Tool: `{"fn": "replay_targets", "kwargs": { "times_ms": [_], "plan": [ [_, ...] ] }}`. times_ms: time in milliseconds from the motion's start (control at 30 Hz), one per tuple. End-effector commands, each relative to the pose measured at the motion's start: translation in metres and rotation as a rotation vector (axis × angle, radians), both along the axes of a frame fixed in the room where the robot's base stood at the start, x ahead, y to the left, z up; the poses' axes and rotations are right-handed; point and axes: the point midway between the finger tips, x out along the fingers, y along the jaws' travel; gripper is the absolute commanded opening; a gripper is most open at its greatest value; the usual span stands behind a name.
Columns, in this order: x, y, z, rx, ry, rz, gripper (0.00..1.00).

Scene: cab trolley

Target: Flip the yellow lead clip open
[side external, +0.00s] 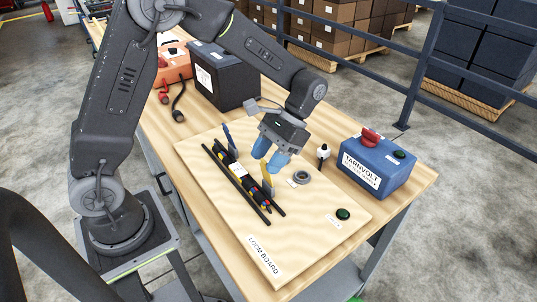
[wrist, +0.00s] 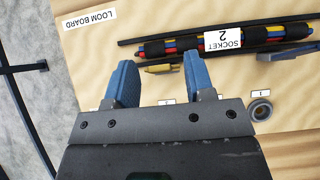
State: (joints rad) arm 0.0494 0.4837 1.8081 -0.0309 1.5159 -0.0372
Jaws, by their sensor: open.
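The yellow lead clip (side external: 268,186) stands at the near part of the loom board (side external: 215,150), against the wire bundle. In the wrist view the yellow clip (wrist: 163,68) lies along the bundle's near side, between my two fingertips in the picture. My gripper (side external: 270,155) is open and empty, with blue fingers above the board. It also shows in the wrist view (wrist: 158,78), with no visible contact with the clip. The wire bundle (wrist: 185,45) has black wraps and a "SOCKET 2" label (wrist: 223,40).
A grey ring socket (side external: 302,177), a black-topped knob (side external: 323,152) and a green button (side external: 343,214) are nearby. A blue TARNVOLT box (side external: 378,168) and black box (side external: 222,75) stand on the bench.

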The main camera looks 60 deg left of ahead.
Motion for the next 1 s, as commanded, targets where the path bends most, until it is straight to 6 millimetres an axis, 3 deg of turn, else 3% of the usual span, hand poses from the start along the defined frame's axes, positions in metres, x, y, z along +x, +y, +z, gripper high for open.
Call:
{"fn": "replay_targets", "kwargs": {
  "times_ms": [233, 700, 1000],
  "plan": [
    [0.013, 0.0, 0.014, 0.0, -0.004, 0.0, 0.49],
    [0.07, 0.0, 0.088, 0.0, -0.003, 0.0, 0.49],
    [0.085, 0.0, 0.107, 0.0, 0.0, 0.0, 0.49]
  ]
}}
